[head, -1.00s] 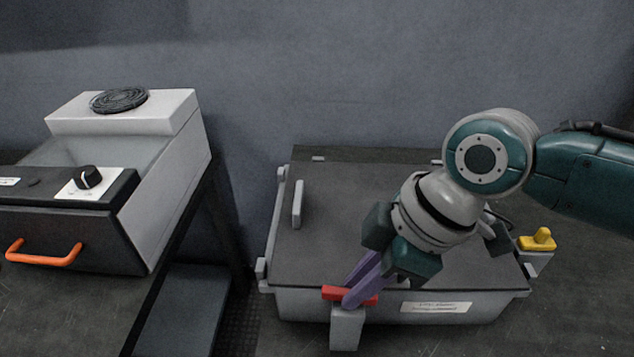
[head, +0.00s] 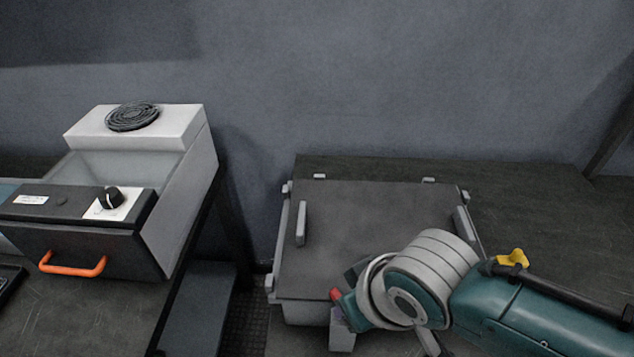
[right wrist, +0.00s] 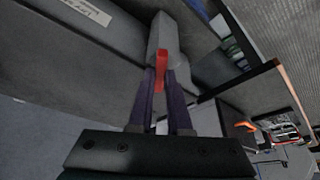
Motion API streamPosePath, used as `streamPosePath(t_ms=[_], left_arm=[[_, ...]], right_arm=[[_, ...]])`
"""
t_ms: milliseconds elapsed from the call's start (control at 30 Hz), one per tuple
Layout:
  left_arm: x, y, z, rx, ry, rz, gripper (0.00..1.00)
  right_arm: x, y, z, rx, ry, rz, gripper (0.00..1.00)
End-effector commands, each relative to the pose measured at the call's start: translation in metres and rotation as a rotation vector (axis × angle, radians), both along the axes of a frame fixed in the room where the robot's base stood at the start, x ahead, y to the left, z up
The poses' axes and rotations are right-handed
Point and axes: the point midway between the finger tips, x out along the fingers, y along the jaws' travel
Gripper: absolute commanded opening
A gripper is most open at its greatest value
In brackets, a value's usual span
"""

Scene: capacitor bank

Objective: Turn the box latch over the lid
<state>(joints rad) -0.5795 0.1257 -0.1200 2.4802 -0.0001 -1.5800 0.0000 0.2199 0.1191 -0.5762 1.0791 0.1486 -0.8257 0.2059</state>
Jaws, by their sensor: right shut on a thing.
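The grey box (head: 303,313) has its dark lid (head: 370,215) lying closed on top. The red box latch (head: 336,295) is on a grey block (head: 342,335) at the front of the box; in the head view only its end shows beside my arm. My right gripper's purple fingers (right wrist: 162,78) are shut on the red latch (right wrist: 161,68) in the right wrist view, one finger on each side. My wrist hides the fingers and the rest of the latch in the head view, so I cannot tell how far it lies over the lid. My left gripper is out of view.
A yellow latch (head: 514,258) shows behind my right forearm. A grey and black unit with an orange handle (head: 72,266), a black knob (head: 110,197) and a coil (head: 132,117) stands at left. The table behind and right of the box (head: 540,200) is clear.

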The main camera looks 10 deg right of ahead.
Motion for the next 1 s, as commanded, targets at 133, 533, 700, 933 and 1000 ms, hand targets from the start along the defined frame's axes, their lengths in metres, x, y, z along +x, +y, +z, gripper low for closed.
streamPosePath(t_ms=[133, 533, 700, 933, 1000], left_arm=[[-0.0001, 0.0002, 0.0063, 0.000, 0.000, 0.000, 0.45], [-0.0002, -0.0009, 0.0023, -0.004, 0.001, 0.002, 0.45], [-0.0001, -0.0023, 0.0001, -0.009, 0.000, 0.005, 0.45], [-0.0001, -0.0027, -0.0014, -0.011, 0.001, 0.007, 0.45], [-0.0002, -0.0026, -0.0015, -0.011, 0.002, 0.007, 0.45]], right_arm=[[-0.0010, 0.0044, 0.0018, 0.006, 0.002, -0.139, 0.00], [0.0004, 0.0066, 0.0001, 0.006, -0.001, -0.452, 0.00], [0.0006, 0.0069, 0.0002, 0.005, -0.001, -0.534, 0.00], [0.0011, 0.0066, 0.0007, 0.004, -0.002, -0.590, 0.00], [0.0011, 0.0065, 0.0008, 0.004, -0.001, -0.597, 0.00]])
